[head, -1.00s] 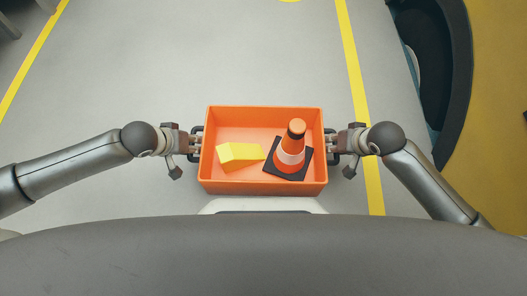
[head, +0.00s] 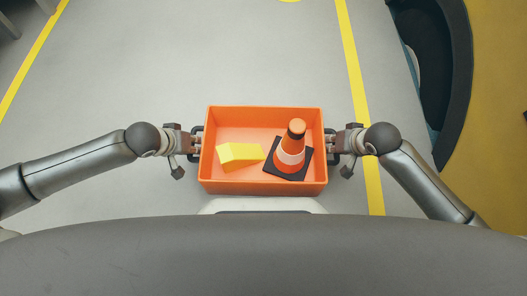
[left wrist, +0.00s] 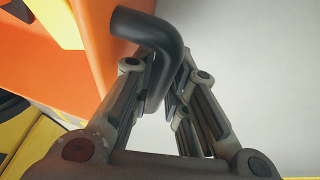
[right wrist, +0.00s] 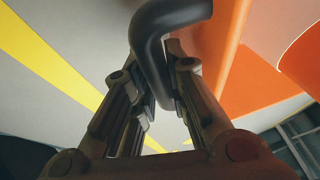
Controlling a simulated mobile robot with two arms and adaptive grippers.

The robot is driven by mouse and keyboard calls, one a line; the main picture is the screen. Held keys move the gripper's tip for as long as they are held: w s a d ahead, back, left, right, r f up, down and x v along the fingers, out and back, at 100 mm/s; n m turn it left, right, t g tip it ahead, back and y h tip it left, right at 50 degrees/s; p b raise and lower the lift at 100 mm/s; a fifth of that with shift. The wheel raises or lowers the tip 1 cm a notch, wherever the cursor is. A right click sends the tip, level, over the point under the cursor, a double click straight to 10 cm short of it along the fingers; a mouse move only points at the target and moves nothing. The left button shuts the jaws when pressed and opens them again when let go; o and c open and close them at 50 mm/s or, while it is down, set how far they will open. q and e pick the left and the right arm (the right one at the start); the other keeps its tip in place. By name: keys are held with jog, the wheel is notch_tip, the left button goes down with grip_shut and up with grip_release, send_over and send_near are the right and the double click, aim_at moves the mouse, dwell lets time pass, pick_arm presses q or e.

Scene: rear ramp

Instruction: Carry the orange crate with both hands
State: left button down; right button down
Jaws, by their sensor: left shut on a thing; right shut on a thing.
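The orange crate (head: 263,188) is in the lower middle of the head view, in front of my body. It holds a yellow block (head: 240,155) at the left and an orange and white cone (head: 291,152) on a black base at the right. My left gripper (head: 194,143) is shut on the black handle (left wrist: 150,35) at the crate's left side. My right gripper (head: 332,143) is shut on the black handle (right wrist: 168,18) at its right side. Both handles show between the fingers in the wrist views.
Grey floor with yellow lines (head: 358,90) lies around and ahead of the crate. A dark curved structure (head: 455,80) and a yellow area (head: 500,130) are at the right. A dark grey object (head: 8,20) stands at the upper left. The floor ahead is clear.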

pick_arm(q)
jog(key=shift+w+r, duration=0.1)
jog(key=shift+r, duration=0.1)
pick_arm(e)
jog(key=shift+w+r, duration=0.1)
jog(key=shift+r, duration=0.15)
pick_arm(q)
jog(key=shift+r+p, duration=0.15)
jog(key=shift+p, duration=0.15)
pick_arm(e)
jog(key=shift+r, duration=0.1)
